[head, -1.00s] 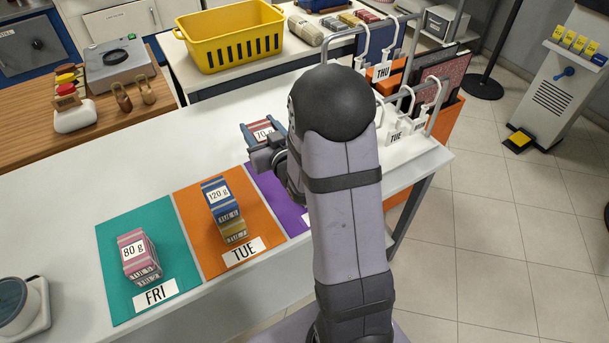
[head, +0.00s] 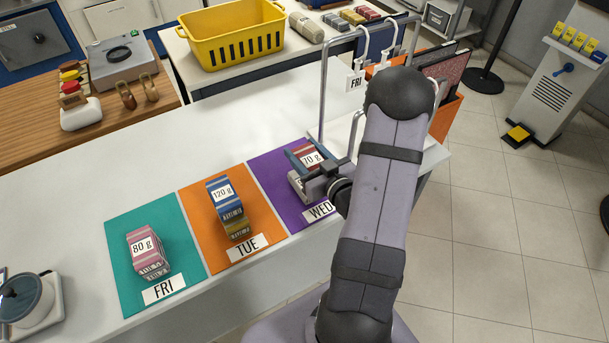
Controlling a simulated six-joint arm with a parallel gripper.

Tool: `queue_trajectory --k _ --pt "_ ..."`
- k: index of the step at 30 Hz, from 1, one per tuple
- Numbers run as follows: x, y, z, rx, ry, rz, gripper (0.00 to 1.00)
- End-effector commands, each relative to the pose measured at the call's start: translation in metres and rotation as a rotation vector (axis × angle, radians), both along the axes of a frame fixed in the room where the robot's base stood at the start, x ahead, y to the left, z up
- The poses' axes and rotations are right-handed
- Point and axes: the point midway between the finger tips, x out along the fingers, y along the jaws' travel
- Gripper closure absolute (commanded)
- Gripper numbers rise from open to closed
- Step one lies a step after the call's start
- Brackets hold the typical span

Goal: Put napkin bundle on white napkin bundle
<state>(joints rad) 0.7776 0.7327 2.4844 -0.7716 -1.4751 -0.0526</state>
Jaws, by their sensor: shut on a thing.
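My gripper (head: 309,168) is shut on a red-and-white striped napkin bundle (head: 318,151) marked 70 g. It holds the bundle over the purple mat (head: 263,168), which has a WED label. A white bundle (head: 296,184) shows partly just below the red one on that mat. The gripper and red bundle hide most of it. I cannot tell whether the two bundles touch.
The orange TUE mat (head: 192,207) holds a blue bundle (head: 219,188) and a yellow one (head: 239,228). The teal FRI mat (head: 120,235) holds a pink bundle (head: 147,245). A hanging rack (head: 323,95) with a FRI tag (head: 355,82) stands behind my arm.

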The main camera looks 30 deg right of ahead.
Motion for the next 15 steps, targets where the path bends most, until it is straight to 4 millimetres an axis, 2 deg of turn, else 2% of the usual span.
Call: queue_trajectory --k 9,15 --pt "0.0 0.001 -0.04 0.003 0.001 0.0 0.74" --pt "0.0 0.0 -0.051 -0.001 0.0 0.0 0.74"
